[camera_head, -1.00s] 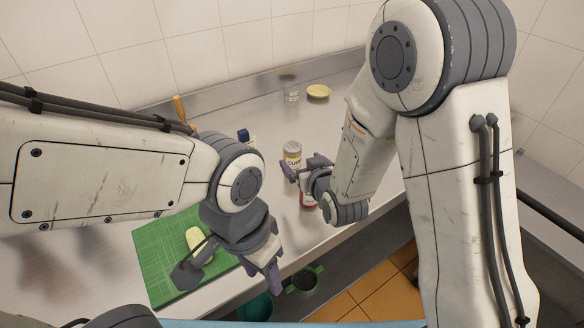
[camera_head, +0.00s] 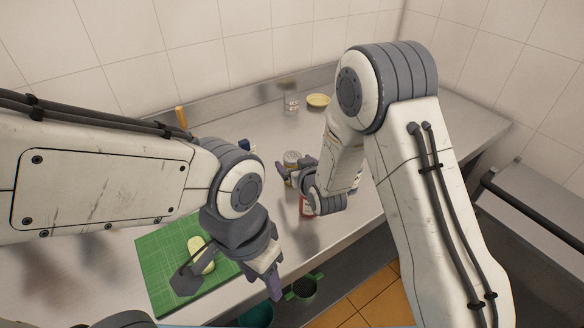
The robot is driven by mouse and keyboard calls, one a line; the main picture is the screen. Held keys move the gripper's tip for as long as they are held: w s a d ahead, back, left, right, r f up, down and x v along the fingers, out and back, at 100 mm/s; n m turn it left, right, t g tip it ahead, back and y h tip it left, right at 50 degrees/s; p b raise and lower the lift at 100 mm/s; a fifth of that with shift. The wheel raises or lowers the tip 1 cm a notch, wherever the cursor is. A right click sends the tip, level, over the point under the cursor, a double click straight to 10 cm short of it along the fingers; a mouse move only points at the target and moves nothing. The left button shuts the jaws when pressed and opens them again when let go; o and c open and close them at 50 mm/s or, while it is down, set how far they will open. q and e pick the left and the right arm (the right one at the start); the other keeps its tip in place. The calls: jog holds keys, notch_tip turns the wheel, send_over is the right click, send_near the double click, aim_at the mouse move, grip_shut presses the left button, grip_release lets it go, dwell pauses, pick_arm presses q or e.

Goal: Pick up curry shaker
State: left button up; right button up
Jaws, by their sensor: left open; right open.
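The curry shaker (camera_head: 291,157), a pale can with a yellowish label, stands upright on the steel counter. Its lower part is hidden behind my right gripper. My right gripper (camera_head: 292,172) is open, with its fingers at the shaker's near side; I cannot tell whether they touch it or reach around it. My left gripper (camera_head: 231,277) is open and empty over the front of the counter, near the green cutting board.
The green cutting board (camera_head: 155,268) carries a pale food piece (camera_head: 201,254). A red-labelled container (camera_head: 304,207) stands close below my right gripper. A blue-capped bottle (camera_head: 244,146), a glass jar (camera_head: 291,101) and a yellow bowl (camera_head: 318,100) stand farther back.

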jog(key=c, duration=1.5)
jog(key=shift+c, duration=0.2)
jog(key=shift+r, duration=0.15)
notch_tip(320, 180, up, 10)
jog(key=shift+f+b, duration=0.1)
jog(key=shift+b, duration=0.5)
notch_tip(320, 180, up, 7)
jog(key=p, duration=0.4)
jog(key=shift+p, duration=0.3)
